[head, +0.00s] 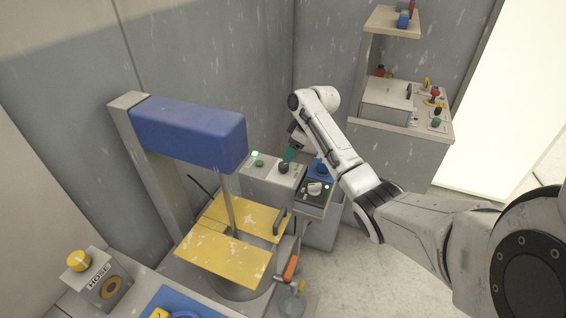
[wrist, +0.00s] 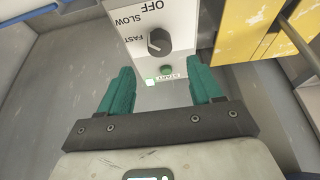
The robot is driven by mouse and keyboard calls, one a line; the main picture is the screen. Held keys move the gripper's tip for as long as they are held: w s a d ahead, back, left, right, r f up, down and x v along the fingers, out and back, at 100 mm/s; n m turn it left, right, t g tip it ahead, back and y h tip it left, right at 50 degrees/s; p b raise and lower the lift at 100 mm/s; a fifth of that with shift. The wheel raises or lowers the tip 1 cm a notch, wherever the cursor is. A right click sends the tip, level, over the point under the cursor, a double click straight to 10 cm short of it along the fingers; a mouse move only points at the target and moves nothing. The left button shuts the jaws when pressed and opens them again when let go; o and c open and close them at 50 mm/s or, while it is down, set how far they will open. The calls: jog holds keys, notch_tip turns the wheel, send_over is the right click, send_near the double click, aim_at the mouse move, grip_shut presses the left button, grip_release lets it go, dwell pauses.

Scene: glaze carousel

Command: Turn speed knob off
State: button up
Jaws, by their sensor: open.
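The speed knob (wrist: 159,42) is a dark round knob on a pale grey control box (wrist: 183,18) in the wrist view. The words OFF, SLOW and FAST are printed beside it. A pale mark shows on its FAST side, but its exact setting is hard to read. In the head view the knob (head: 284,168) sits on top of the box, just below my gripper (head: 290,154). My gripper (wrist: 161,80) has two teal fingers, spread apart and empty. The knob lies beyond the fingertips, roughly between their lines, and no contact shows.
A green START button (wrist: 166,70) and a lit lamp (wrist: 149,81) are close to the knob. Yellow panels (head: 240,215) lie left of the box, under a blue overhead housing (head: 195,130). A second control panel (head: 315,192) stands at the box's right. A bench (head: 400,125) stands behind.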

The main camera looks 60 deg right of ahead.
aim_at(284, 165)
jog(key=x, duration=0.7)
jog(key=shift+c, duration=0.2)
jog(key=c, duration=1)
jog(key=shift+a+r+m+p, duration=0.1)
jog(key=shift+a+m+p, duration=0.05)
jog(key=shift+m+p, duration=0.45)
jog(key=m+h+p, duration=0.1)
jog(key=m+p, duration=0.1)
jog(key=m, duration=0.1)
jog(key=shift+a+h, duration=0.1)
jog(key=shift+h, duration=0.2)
jog(key=shift+m+g+h+p, duration=0.55)
jog(key=shift+m+h, duration=0.25)
jog(key=shift+m, duration=1.5)
